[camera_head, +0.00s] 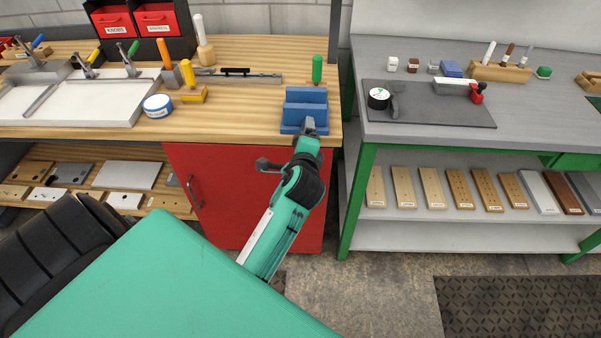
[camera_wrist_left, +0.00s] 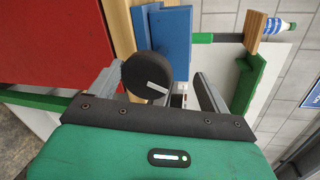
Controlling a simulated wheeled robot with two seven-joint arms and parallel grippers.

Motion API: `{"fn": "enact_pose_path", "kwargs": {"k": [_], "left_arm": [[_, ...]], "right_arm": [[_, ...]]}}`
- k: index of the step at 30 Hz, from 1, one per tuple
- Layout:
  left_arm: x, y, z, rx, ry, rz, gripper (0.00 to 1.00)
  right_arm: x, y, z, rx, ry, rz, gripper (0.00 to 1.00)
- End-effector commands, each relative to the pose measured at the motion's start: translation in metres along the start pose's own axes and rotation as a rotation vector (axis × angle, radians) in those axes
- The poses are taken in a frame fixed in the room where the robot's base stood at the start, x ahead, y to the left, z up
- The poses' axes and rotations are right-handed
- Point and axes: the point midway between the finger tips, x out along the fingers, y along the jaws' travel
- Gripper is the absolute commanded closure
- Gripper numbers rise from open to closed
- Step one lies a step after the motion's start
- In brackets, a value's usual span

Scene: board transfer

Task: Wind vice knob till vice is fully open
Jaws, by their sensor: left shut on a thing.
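The blue vice (camera_head: 305,96) sits at the front right corner of the wooden bench. It also shows in the left wrist view (camera_wrist_left: 176,42). The round black vice knob (camera_wrist_left: 148,76), with a white mark on its face, is on the side of the vice toward me. My left gripper (camera_head: 309,126) is at the front of the vice. In the left wrist view, my left gripper (camera_wrist_left: 158,86) has its fingers on either side of the knob and is shut on it. The gripper hides the knob in the head view. How wide the jaws stand is unclear. My right gripper is not in view.
A green-handled tool (camera_head: 317,69) stands behind the vice. The red cabinet (camera_head: 240,190) is below the wooden bench (camera_head: 240,118). The grey bench (camera_head: 430,135) stands to the right across a narrow gap. Bench space left of the vice is mostly clear.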

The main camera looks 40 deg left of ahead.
Motion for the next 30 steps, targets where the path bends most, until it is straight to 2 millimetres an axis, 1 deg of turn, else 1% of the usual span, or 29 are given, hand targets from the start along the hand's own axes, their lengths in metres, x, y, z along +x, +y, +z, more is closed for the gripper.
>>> {"fn": "enact_pose_path", "kwargs": {"k": [1, 30], "left_arm": [[-0.005, -0.002, 0.0, -0.002, 0.003, -0.005, 0.25], [-0.068, 0.026, -0.003, 0.001, 0.002, 0.006, 0.25]], "right_arm": [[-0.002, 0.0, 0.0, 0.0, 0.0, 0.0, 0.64], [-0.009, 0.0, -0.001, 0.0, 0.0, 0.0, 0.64]]}}
